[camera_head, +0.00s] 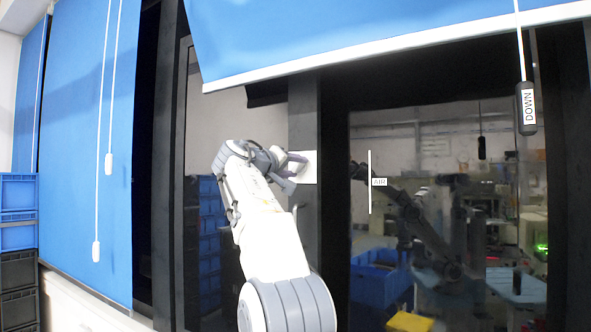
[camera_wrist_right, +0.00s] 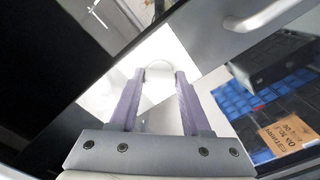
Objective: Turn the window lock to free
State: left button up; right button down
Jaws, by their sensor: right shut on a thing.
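The window lock is a white plate (camera_head: 308,167) on the dark upright of the window frame, near the middle of the head view. My right gripper (camera_head: 288,172) reaches up to it from below and touches or nearly touches it. In the right wrist view, the two purple-grey fingers of the gripper (camera_wrist_right: 159,78) are closed on the white lock knob (camera_wrist_right: 158,68), whose rounded top shows between the fingertips. The lock's marking and exact turn angle cannot be read. My left gripper is not in view.
A blue blind (camera_head: 380,30) hangs over the top of the window. A black pull marked DOWN (camera_head: 526,108) hangs at the right. The dark glass mirrors the room and an arm.

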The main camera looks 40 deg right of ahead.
jog(key=shift+f, duration=0.15)
dwell(0.4)
jog(key=shift+c, duration=1.8)
grip_release()
jog(key=shift+s+a+b, duration=0.1)
jog(key=shift+a+b, duration=0.25)
jog(key=shift+a, duration=0.15)
jog(key=b+v, duration=0.3)
jog(key=v, duration=0.6)
jog(key=shift+a, duration=0.25)
jog(key=shift+s, duration=0.15)
